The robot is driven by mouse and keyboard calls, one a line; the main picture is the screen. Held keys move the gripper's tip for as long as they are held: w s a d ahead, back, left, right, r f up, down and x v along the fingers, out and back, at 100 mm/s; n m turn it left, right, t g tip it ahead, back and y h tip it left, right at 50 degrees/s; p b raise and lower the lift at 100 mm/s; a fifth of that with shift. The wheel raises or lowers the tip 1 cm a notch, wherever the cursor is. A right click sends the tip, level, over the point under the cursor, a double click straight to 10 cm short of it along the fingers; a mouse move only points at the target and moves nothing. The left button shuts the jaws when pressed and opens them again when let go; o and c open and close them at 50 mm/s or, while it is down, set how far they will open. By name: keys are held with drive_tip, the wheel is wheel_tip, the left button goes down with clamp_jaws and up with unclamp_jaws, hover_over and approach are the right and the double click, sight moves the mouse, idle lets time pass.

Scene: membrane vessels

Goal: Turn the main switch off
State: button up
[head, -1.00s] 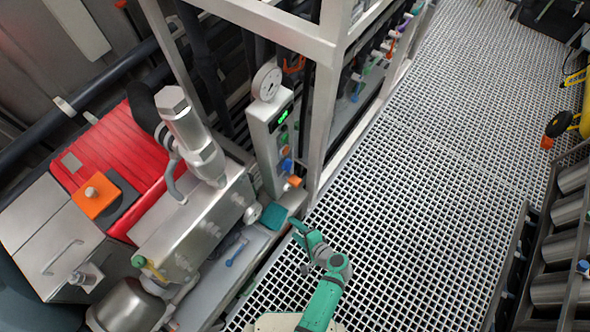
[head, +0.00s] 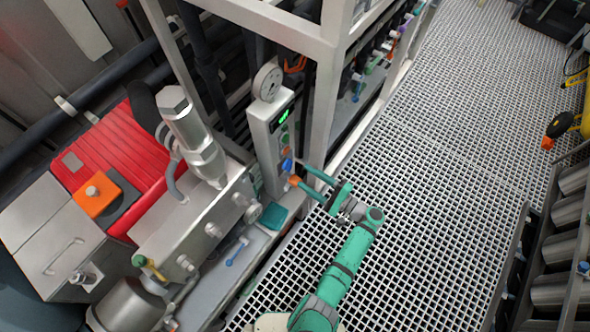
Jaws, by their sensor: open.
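A narrow grey control panel (head: 262,150) with a lit green display stands beside the white frame post. Its right face carries a column of small coloured controls, including a blue knob (head: 287,164) and an orange knob (head: 294,181) at the bottom that sticks out. No label is readable, so I cannot tell which control is the main switch. My gripper (head: 302,176) is teal and open, its two fingers pointing left at the orange knob. The fingertips are close to that knob, one above and one just beside it. I cannot tell whether they touch it.
A round gauge (head: 267,82) tops the panel. A red ribbed motor (head: 118,155), a box with an orange plate (head: 97,194) and a steel pump block (head: 200,228) lie left. The white frame post (head: 325,120) stands close behind my gripper. The grating floor (head: 440,170) is clear to the right.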

sight(291, 168)
drive_tip(key=x, duration=0.6)
drive_tip(key=shift+a, duration=0.15)
drive_tip(key=c, duration=1)
